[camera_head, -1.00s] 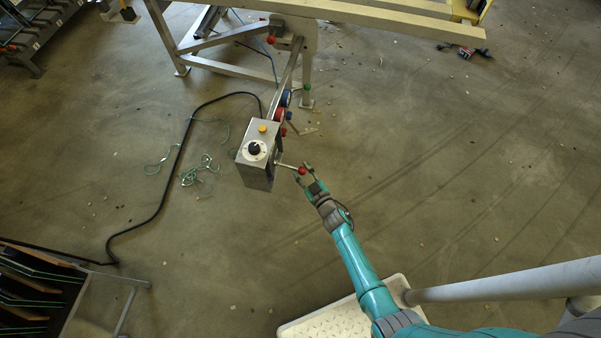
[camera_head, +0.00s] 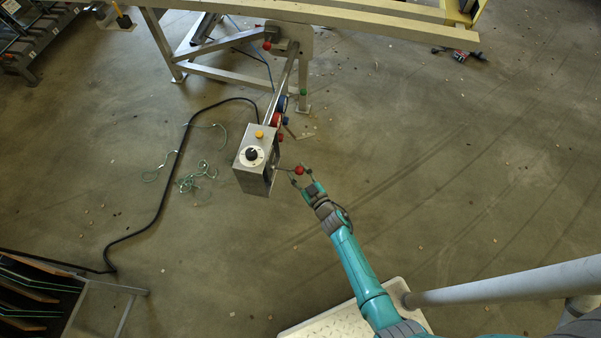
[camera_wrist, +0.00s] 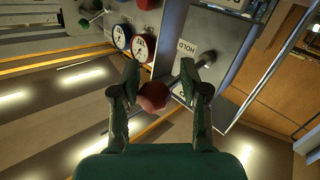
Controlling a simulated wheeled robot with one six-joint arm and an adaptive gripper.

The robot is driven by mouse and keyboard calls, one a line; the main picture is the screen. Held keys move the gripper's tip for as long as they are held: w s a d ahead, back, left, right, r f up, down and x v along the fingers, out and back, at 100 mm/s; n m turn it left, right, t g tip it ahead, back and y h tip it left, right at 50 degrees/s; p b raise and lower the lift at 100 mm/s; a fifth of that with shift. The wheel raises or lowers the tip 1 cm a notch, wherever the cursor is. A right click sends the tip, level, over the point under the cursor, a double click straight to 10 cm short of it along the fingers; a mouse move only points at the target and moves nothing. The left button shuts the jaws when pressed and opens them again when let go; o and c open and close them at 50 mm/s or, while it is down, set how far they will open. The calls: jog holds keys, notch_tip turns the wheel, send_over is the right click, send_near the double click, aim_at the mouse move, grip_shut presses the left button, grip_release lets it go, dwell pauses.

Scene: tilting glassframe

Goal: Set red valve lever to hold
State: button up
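The red ball knob of the valve lever (camera_head: 299,170) sticks out to the right of a grey metal control box (camera_head: 262,180). A plate marked HOLD (camera_wrist: 187,46) shows on that face; another label is partly hidden by the right finger. My gripper (camera_head: 300,174) is open around the knob.
Red and blue round gauges (camera_wrist: 130,40) sit left of the HOLD plate. A yellow button (camera_head: 259,134) and black dial (camera_head: 251,153) are on the box top. A metal frame (camera_head: 225,75) stands behind.

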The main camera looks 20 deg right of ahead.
jog(key=shift+o, duration=0.6)
jog(key=shift+f, duration=0.1)
jog(key=shift+s+d, duration=0.2)
jog(key=shift+s, duration=0.4)
jog(key=s+d+r, duration=0.1)
jog(key=s, duration=0.9)
jog(key=shift+s+d, duration=0.2)
jog(key=shift+s, duration=0.15)
